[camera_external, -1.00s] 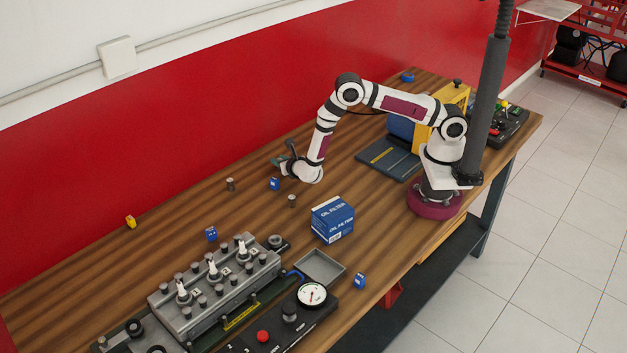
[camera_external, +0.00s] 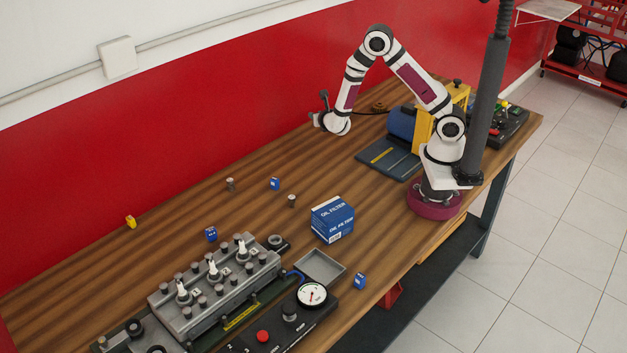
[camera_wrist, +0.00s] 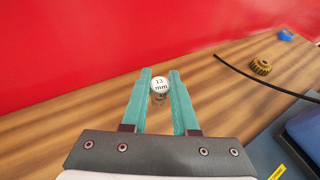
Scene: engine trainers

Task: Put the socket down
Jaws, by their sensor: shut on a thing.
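My gripper (camera_wrist: 160,86) is shut on a small round metal socket (camera_wrist: 160,84) whose white top reads "13 mm", in the wrist view. The socket sits between the teal fingertips, with wooden bench top behind and below it. In the external view my gripper (camera_external: 317,120) is raised over the back part of the bench, near the red wall. The socket is too small to make out there. I cannot tell its exact height above the bench.
A brass-coloured gear-like part (camera_wrist: 261,67), a black cable (camera_wrist: 262,83) and a blue object (camera_wrist: 286,35) lie to the right. Two small metal cylinders (camera_external: 231,184) (camera_external: 292,201), a blue block (camera_external: 275,183) and an oil filter box (camera_external: 332,219) stand on the wooden bench (camera_external: 180,240).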

